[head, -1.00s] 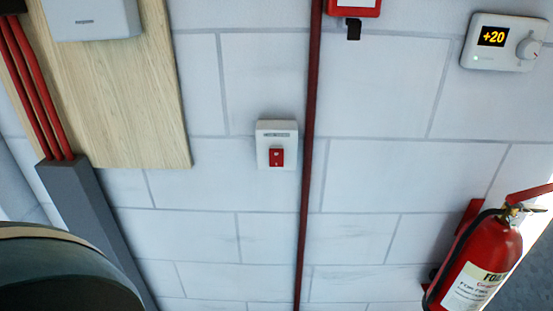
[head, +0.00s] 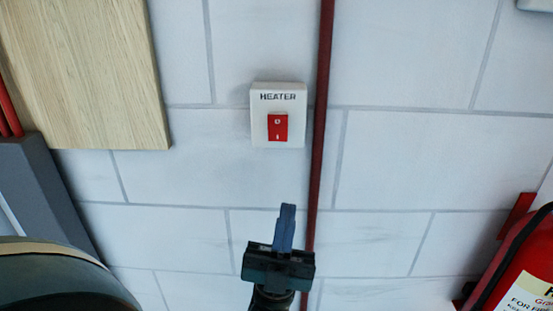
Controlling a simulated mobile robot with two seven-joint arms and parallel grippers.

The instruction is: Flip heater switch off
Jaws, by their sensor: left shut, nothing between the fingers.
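The heater switch (head: 277,128) is a red rocker on a white wall plate (head: 262,99) labelled HEATER, in the upper middle of the head view. The rocker carries a small round mark at its top and a line mark at its bottom. Which side is pressed in, I cannot tell. My left gripper (head: 286,212) points up from the bottom middle of the view, its dark fingers shut with nothing between them. Its tips appear below the switch in the picture, apart from it. My right gripper is not in view.
A dark red pipe (head: 319,120) runs down the wall just right of the switch. A wooden board (head: 90,70) is at upper left, above a grey duct (head: 45,180). A red fire extinguisher (head: 520,265) is at lower right. A dark rounded object (head: 60,280) fills the lower left.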

